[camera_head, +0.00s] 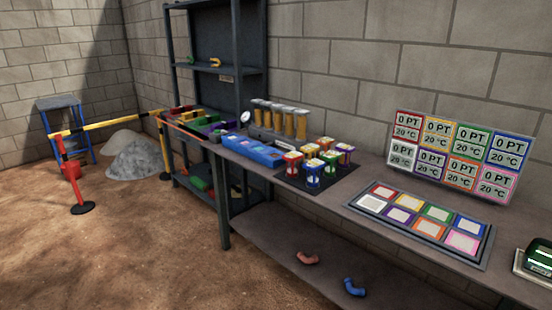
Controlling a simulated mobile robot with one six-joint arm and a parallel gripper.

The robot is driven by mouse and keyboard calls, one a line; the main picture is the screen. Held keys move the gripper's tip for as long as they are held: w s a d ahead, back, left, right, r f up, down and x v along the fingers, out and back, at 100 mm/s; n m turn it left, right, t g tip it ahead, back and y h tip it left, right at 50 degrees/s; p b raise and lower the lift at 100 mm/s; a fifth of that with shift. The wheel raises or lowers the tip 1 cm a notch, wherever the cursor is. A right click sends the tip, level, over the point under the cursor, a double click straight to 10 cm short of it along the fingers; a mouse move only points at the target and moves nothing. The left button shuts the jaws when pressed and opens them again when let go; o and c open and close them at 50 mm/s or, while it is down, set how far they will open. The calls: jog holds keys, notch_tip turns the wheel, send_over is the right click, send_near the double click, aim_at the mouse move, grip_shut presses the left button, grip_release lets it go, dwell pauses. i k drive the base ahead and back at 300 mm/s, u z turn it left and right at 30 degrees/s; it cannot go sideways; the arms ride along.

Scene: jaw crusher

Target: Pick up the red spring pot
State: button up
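Several small pots with coloured caps stand close together on a black mat (290,177) on the workbench. A red-capped pot (325,143) seems to stand at the back of the group, partly hidden by pots in front of it. Another pot at the front left (293,163) also shows some red or orange at its top. At this size I cannot tell for sure which one is the red spring pot. My gripper is not in view.
A blue tray (255,152) and yellow cylinders (290,122) stand left of and behind the pots. A panel of coloured squares (425,222) lies to the right, below several displays (463,152). A barrier post (72,180) stands at left. The dirt floor in front is clear.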

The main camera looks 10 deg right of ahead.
aim_at(292, 158)
jog(key=u, duration=0.4)
jog(key=i, duration=0.6)
jog(key=u, duration=0.85)
jog(key=i, duration=0.55)
jog(key=u, duration=0.3)
